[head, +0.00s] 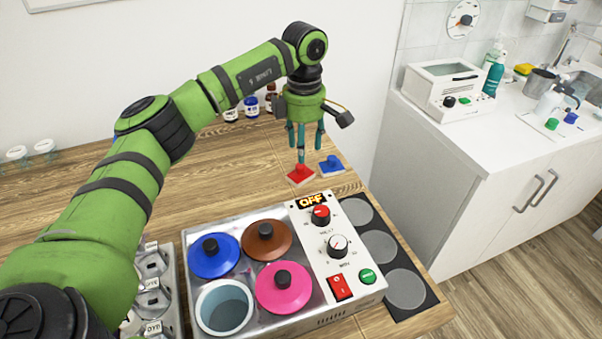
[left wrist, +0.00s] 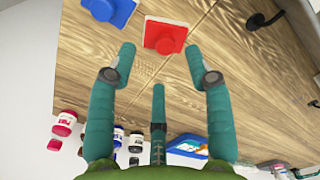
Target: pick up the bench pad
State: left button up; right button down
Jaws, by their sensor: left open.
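I cannot tell for sure which thing is the bench pad. A dark flat strip with grey round discs (head: 379,252) lies right of the metal bath unit. Two small square plates with knobs, one red (head: 301,174) and one blue (head: 331,166), lie on the wooden bench behind the unit. My left gripper (head: 303,150) is open and empty, its fingers pointing down just above and behind the red plate. In the left wrist view (left wrist: 160,62) the red plate (left wrist: 165,36) shows just beyond the open fingertips, with the blue plate (left wrist: 110,10) to its left. My right gripper is not in view.
The metal unit (head: 318,277) holds blue, brown and pink lids and an open pot (head: 224,308). Small bottles (head: 251,107) stand near the wall behind my gripper. A white counter (head: 470,150) stands right.

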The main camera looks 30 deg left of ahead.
aim_at(300, 165)
pick_arm(q)
jog(key=f, duration=0.1)
jog(key=f+p, duration=0.1)
jog(key=f, duration=0.1)
jog(key=shift+s+a+f, duration=0.25)
jog(key=shift+s+f, duration=0.15)
jog(key=shift+f, duration=0.4)
jog(key=shift+w+f, duration=0.1)
jog(key=shift+f, duration=0.2)
grip_shut()
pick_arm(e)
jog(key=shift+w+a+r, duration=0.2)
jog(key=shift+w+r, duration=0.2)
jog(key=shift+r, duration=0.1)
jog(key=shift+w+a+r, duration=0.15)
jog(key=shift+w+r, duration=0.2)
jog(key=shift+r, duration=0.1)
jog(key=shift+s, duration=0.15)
pick_arm(q)
jog(key=shift+r, duration=0.1)
